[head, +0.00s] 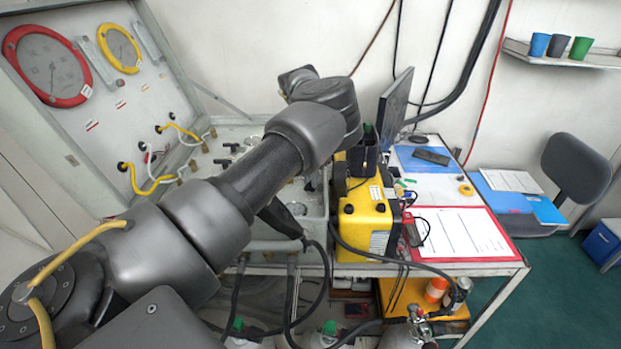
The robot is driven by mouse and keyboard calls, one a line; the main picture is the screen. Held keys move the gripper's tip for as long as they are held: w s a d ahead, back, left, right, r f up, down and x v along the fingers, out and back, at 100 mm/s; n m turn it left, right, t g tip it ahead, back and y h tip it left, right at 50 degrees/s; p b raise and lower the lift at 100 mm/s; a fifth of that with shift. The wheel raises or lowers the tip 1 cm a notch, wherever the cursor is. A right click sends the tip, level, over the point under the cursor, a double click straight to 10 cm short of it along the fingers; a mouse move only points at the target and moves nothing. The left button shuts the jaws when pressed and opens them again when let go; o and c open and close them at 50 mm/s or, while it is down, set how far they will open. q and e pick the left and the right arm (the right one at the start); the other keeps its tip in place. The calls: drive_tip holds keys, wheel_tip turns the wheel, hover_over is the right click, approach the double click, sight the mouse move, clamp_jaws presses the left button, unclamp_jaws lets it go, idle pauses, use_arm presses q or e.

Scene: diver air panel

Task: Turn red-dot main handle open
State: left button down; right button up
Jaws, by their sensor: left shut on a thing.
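The air panel is an open grey case whose lid (112,140) leans at the left, with a red-ringed gauge (48,66) and a yellow-ringed gauge (121,48). Small black handles (222,162) show on its deck, left of my arm. I cannot make out a red dot on any of them. My left arm crosses the middle of the view, over the deck, and bends at the top centre. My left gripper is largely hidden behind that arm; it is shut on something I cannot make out. The red-dot main handle is not clearly visible. My right gripper is not in view.
A yellow unit (363,222) stands right of the panel, with a dark monitor (396,105) behind it. A red clipboard (507,231) lies on the bench. Black hoses hang at the front, above bottles and an orange-yellow case below. Cups stand on a shelf (560,58).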

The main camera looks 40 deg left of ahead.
use_arm(q)
drive_tip(key=n, duration=0.5)
drive_tip(key=shift+w+r, duration=0.15)
drive_tip(key=shift+r, duration=0.1)
drive_tip(key=shift+n, duration=0.4)
drive_tip(key=c, duration=1.7)
unclamp_jaws()
drive_tip(key=shift+o, duration=1.2)
drive_tip(key=shift+d+f, duration=0.1)
drive_tip(key=shift+d, duration=0.05)
drive_tip(key=shift+b, duration=0.3)
